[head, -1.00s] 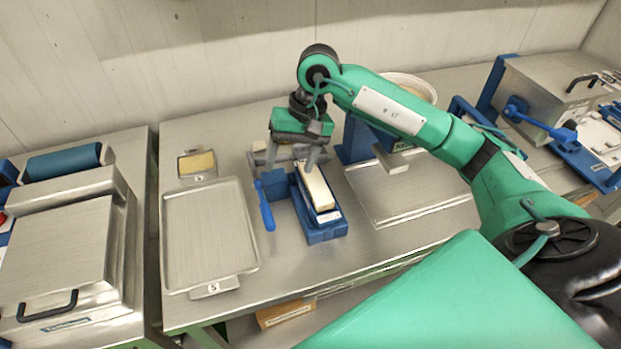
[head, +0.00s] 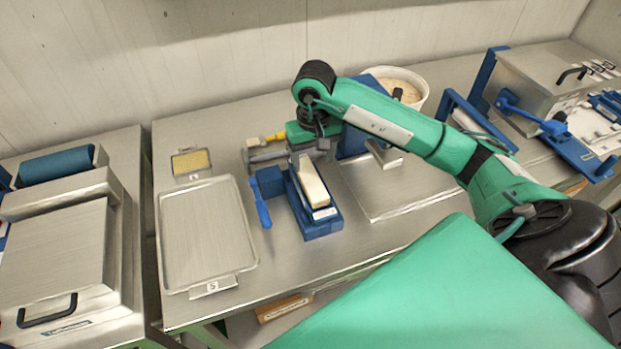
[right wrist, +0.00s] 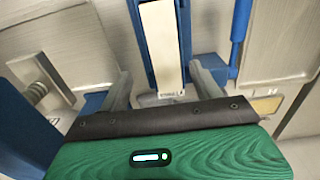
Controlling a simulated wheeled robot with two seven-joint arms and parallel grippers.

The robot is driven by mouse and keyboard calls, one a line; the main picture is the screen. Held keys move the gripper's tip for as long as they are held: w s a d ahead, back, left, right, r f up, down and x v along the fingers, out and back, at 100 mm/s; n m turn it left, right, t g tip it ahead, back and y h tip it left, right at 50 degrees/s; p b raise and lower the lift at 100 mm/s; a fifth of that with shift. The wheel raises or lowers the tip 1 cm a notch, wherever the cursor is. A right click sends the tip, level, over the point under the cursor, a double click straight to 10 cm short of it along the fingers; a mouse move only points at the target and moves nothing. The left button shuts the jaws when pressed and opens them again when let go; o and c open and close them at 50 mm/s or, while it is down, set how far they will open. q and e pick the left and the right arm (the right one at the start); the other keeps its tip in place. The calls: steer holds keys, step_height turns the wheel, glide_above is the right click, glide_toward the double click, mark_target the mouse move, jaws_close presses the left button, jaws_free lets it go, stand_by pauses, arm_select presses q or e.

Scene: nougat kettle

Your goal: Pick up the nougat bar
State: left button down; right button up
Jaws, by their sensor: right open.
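The nougat bar (head: 312,184) is a long cream-white block. It lies in a narrow blue holder (head: 322,228) on the steel table in the head view. My right gripper (head: 303,160) is open at the far end of the bar, and its fingertips are partly hidden. In the right wrist view, the bar (right wrist: 161,45) runs away from the open jaws (right wrist: 163,84), with one finger to each side of its near end. I see no grip on it. My left gripper is not in view.
A blue-handled tool (head: 262,205) stands just left of the holder. A steel tray (head: 207,237) lies further left. A small dish (head: 191,162) is behind it. A white tub (head: 408,84) stands behind my right arm. A flat plate (head: 385,190) lies right of the holder.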

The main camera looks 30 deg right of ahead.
mark_target(311, 178)
steer(key=shift+a+f+p, duration=0.2)
steer(key=shift+f+p, duration=0.55)
steer(key=shift+f, duration=0.5)
steer(key=shift+a+f+p, duration=0.2)
steer(key=shift+f+p, duration=0.5)
steer(key=shift+f, duration=1)
steer(key=c, duration=1.2)
steer(key=shift+o, duration=0.2)
steer(key=shift+r, duration=0.1)
